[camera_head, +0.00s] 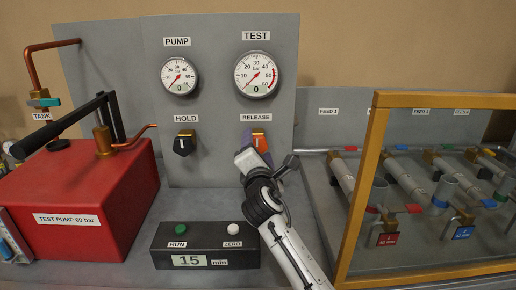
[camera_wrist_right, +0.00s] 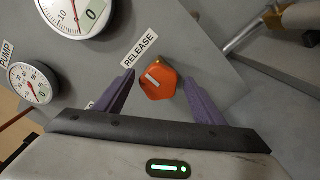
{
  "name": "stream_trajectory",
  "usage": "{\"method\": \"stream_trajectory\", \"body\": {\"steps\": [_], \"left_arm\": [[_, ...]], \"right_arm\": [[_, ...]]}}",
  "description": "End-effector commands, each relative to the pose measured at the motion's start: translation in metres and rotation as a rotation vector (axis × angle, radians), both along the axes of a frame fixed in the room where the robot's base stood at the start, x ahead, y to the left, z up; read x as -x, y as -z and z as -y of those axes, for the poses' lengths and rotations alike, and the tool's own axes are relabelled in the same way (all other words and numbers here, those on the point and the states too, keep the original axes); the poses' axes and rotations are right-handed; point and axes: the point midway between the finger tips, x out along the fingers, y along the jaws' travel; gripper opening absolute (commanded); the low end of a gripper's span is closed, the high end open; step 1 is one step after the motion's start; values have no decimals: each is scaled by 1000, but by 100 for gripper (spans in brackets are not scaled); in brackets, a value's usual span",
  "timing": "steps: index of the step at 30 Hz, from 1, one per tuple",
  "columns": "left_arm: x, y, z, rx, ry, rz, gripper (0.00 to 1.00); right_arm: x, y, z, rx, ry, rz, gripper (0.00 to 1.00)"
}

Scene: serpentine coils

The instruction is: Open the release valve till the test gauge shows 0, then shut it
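The orange release valve knob (camera_wrist_right: 159,82) sits below the RELEASE label, with a white mark pointing to the upper left in the wrist view; in the head view (camera_head: 260,141) its lower part is hidden by my gripper. My right gripper (camera_wrist_right: 160,76) is open, its purple fingers on either side of the knob with visible gaps. The test gauge (camera_head: 257,74) reads 0 in its box and its needle lies at the lower left, near the scale's 0. It also shows partly in the wrist view (camera_wrist_right: 75,14). My left gripper is not in view.
The pump gauge (camera_head: 179,76) also reads 0. The black hold knob (camera_head: 184,143) is left of the release knob. A red tank unit (camera_head: 90,200) stands left, a RUN/ZERO box (camera_head: 205,245) reading 15 min in front, and a gold-framed guard (camera_head: 362,185) right.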

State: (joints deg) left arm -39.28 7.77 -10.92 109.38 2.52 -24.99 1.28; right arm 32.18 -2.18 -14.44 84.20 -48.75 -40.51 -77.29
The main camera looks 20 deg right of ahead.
Motion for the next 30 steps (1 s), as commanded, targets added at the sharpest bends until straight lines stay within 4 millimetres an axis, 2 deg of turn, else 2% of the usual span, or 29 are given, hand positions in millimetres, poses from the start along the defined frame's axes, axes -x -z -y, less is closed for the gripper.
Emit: {"method": "stream_trajectory", "body": {"steps": [5, 8, 21, 25, 30], "left_arm": [[0, 0, 0, 0, 0, 0, 44], [0, 0, 0, 0, 0, 0, 44], [0, 4, 0, 0, 0, 0, 44], [0, 4, 0, 0, 0, 0, 44], [0, 5, 0, 0, 0, 0, 44]], "right_arm": [[1, 0, 0, 2, 0, 1, 63], [9, 0, -2, 3, 0, 1, 63], [84, 1, -24, 0, -1, -1, 63], [95, 0, -28, 0, -1, -1, 63], [100, -1, -29, 0, -1, 1, 63]]}}
